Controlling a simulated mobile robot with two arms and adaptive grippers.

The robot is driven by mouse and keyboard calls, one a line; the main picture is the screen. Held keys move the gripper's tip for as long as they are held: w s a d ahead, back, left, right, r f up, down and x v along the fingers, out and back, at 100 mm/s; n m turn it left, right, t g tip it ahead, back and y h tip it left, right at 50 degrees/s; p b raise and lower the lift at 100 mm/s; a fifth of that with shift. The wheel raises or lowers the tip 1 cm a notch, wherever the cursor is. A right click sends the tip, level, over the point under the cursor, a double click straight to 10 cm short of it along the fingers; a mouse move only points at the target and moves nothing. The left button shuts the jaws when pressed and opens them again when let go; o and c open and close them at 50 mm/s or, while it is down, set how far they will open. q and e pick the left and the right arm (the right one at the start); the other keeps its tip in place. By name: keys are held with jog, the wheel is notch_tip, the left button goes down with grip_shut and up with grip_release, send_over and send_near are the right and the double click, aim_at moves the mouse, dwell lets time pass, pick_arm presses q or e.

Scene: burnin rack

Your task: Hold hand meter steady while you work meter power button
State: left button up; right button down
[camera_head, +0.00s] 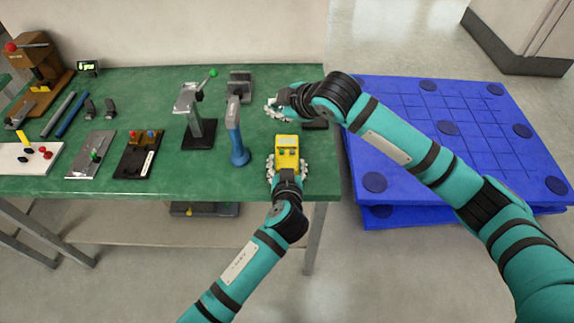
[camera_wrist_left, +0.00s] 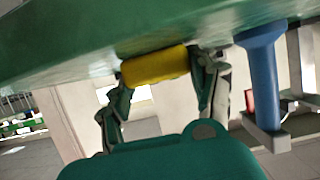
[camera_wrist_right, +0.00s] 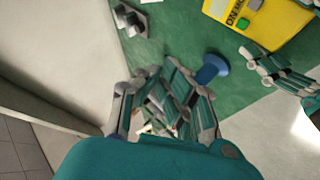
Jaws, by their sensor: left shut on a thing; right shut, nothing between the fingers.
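The yellow hand meter (camera_head: 287,146) is at the right end of the green bench. In the right wrist view the meter (camera_wrist_right: 270,14) is at the upper right, with a green button beside the letters "ON". My right gripper (camera_head: 274,107) is shut and empty, behind the meter and apart from it.
A blue-handled tool (camera_head: 237,143) stands just left of the meter. A lever press (camera_head: 197,120) with a green knob stands further left. A small dark object (camera_head: 315,124) lies near my right gripper. Blue pallets (camera_head: 440,130) lie on the floor right of the bench (camera_head: 215,182).

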aim_at(280, 153)
jog(key=shift+g, duration=0.6)
jog(key=shift+s+f, duration=0.3)
jog(key=shift+f, duration=1.45)
jog(key=shift+s+f, duration=0.3)
jog(key=shift+f, duration=1.4)
jog(key=shift+s+f, duration=0.3)
jog(key=shift+f, duration=1.45)
jog(key=shift+d+f, duration=0.1)
jog(key=shift+f, duration=0.4)
jog(key=shift+r, duration=0.55)
